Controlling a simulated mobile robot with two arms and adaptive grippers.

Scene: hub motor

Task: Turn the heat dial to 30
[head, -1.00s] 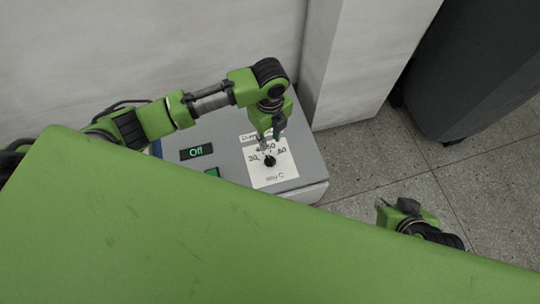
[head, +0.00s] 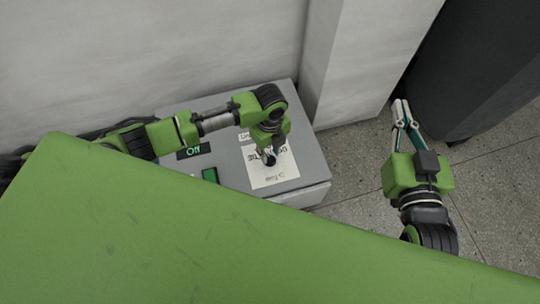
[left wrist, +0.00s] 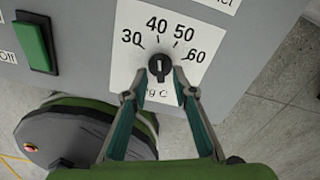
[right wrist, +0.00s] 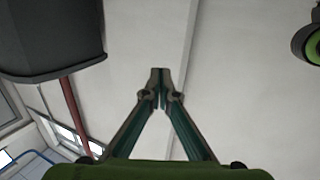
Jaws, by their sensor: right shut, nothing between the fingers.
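The black heat dial (left wrist: 160,67) sits on a white scale plate (left wrist: 126,72) marked 30, 40, 50 and 60. Its white mark looks roughly upright in the left wrist view, towards the gap between 40 and 50. My left gripper (left wrist: 161,82) has its fingertips apart, one on each side of the dial's lower part; whether they touch it I cannot tell. In the head view my left gripper (head: 270,152) is above the dial and mostly covers it. My right gripper (head: 399,104) is shut and empty, away to the right of the box.
A dark cabinet (head: 475,75) is near my right gripper. Floor is open between.

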